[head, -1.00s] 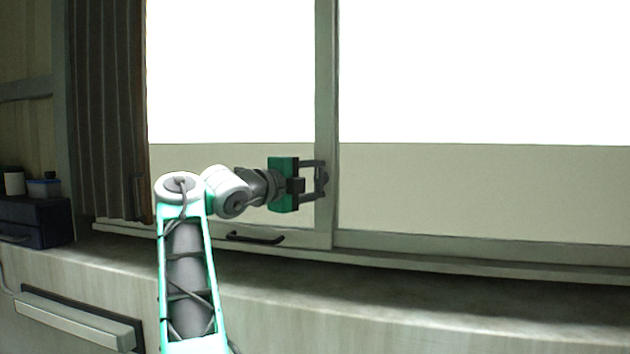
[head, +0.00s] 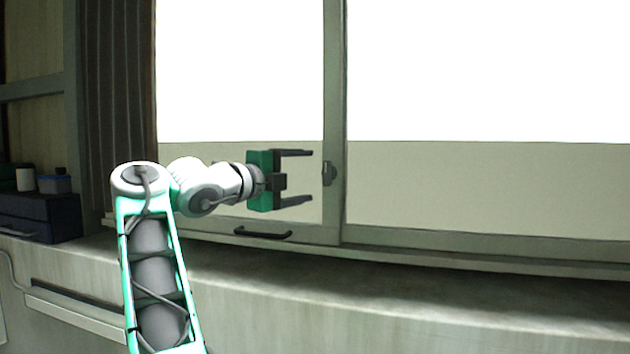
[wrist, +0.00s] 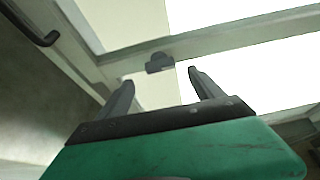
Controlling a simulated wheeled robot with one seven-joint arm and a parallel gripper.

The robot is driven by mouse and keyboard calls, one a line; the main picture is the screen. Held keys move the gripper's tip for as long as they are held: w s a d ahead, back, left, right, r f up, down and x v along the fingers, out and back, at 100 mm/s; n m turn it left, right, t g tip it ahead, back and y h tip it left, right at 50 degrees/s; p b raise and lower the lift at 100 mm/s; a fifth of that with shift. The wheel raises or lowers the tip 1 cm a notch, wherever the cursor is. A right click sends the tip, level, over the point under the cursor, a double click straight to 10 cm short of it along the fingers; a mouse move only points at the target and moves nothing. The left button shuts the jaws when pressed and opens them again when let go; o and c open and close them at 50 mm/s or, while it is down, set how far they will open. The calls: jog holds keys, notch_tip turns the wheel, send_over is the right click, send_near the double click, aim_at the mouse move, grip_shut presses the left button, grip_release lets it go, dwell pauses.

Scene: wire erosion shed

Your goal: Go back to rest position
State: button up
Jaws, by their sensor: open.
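My gripper (head: 306,176) is in front of the lower part of a large sliding window in the head view. Its two dark fingers are spread apart and empty, pointing right toward the window's upright frame bar (head: 334,90). A small dark latch (head: 328,174) sits on that bar, a short gap beyond the fingertips. In the wrist view the open fingers (wrist: 160,84) point at the same latch (wrist: 159,62), which stands clear of them. My arm is stretched out from the lower left of the head view.
A dark handle (head: 263,234) is on the window's lower rail, below my gripper. A pale ledge (head: 420,300) runs under the window. A pleated curtain (head: 115,110) hangs at the left. A dark blue drawer box (head: 40,215) with small containers on top stands at far left.

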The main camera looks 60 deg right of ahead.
jog(key=shift+a, duration=0.25)
jog(key=w+a+f+n+t+y, duration=0.2)
jog(key=w+a+f+n+t, duration=0.3)
jog(key=w+n, duration=0.35)
jog(key=w+a+f+n+t+y, duration=0.2)
jog(key=w+a+f+n+t, duration=0.3)
jog(key=w+n, duration=0.3)
jog(key=w+a+f+n+t+y, duration=0.2)
jog(key=w+a+f+n+y, duration=0.3)
jog(key=a+f, duration=0.55)
jog(key=s+a+f+n+y, duration=0.1)
jog(key=a+f+n+y, duration=0.2)
jog(key=a+f+n, duration=0.55)
jog(key=s+a+f+n+g+y, duration=0.2)
jog(key=s+a+f+n, duration=0.2)
jog(key=s+a+f, duration=0.4)
jog(key=s+a+f+n+g+y, duration=0.2)
jog(key=s+a+f+n, duration=0.3)
jog(key=s+a+f, duration=0.3)
jog(key=a+f+y, duration=0.1)
jog(key=a+f, duration=0.2)
jog(key=f, duration=0.3)
jog(key=shift+s+a+f+g+y, duration=0.3)
jog(key=shift+s+a+f, duration=0.05)
jog(key=shift+a, duration=0.05)
